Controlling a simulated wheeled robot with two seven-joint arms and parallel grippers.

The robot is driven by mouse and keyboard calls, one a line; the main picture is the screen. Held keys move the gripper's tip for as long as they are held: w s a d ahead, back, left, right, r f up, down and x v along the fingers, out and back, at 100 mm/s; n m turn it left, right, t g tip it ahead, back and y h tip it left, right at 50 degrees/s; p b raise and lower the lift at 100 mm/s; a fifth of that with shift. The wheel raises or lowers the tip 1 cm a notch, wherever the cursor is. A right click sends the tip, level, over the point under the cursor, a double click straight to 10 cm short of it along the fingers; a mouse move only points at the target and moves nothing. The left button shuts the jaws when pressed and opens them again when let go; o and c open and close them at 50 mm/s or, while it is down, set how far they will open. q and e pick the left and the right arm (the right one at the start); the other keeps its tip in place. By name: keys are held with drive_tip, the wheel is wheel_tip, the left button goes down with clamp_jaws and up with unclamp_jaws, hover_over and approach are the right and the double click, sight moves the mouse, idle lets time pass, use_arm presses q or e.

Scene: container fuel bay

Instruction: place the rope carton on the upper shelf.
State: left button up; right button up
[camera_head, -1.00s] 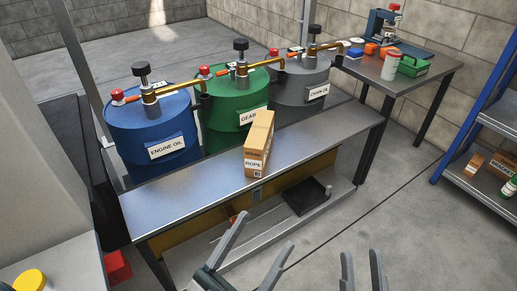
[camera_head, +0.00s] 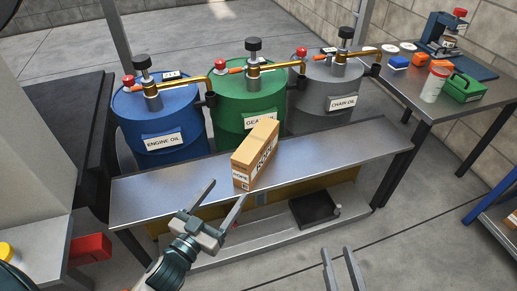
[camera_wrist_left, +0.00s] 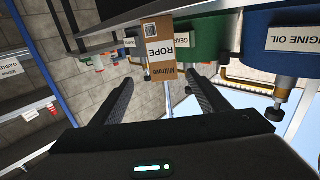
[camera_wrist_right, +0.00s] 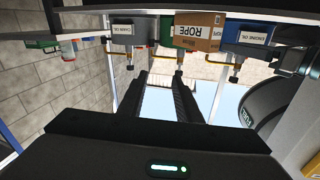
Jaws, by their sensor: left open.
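The rope carton (camera_head: 257,155), a brown box with a ROPE label, stands on the grey metal bench (camera_head: 330,160) in front of the green drum. It shows in the left wrist view (camera_wrist_left: 162,50) ahead of the fingers, and in the right wrist view (camera_wrist_right: 197,32). My left gripper (camera_head: 228,190) is open and empty, just short of the carton at the bench's near edge, not visibly touching it. My right gripper (camera_head: 337,250) is open and empty, in front of the bench and lower right. A blue-framed shelf rack (camera_head: 500,225) is only partly in view at the right edge.
Blue (camera_head: 160,115), green (camera_head: 228,95) and grey (camera_head: 325,95) drums with taps stand behind the bench. A black tray (camera_head: 313,208) lies on the bench's lower level. A side table (camera_head: 400,90) holds several items. The floor at right is open.

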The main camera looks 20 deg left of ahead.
sight(240, 170)
use_arm(q)
drive_tip(key=shift+w+a, duration=0.15)
drive_tip(key=shift+a, duration=0.1)
use_arm(e)
drive_tip(key=shift+w+f, duration=0.1)
use_arm(q)
drive_tip(key=shift+w, duration=0.1)
drive_tip(key=w, duration=0.3)
drive_tip(key=w+d, duration=0.1)
drive_tip(key=w, duration=0.3)
drive_tip(key=w+d+b, duration=0.1)
drive_tip(key=w, duration=0.2)
drive_tip(key=shift+w, duration=0.15)
drive_tip(key=shift+w+d, duration=0.2)
drive_tip(key=shift+w, duration=0.55)
use_arm(e)
drive_tip(key=shift+s+a+r+t+y, duration=0.1)
drive_tip(key=shift+s+r+t+y, duration=0.2)
drive_tip(key=shift+r, duration=0.35)
drive_tip(key=shift+s+a+r+t+y, duration=0.1)
drive_tip(key=shift+r+t, duration=0.25)
drive_tip(key=shift+r, duration=0.35)
drive_tip(key=shift+s+a+r+t+y, duration=0.1)
drive_tip(key=shift+s+r+t+y, duration=0.2)
drive_tip(key=shift+r, duration=0.35)
drive_tip(key=shift+w, duration=0.15)
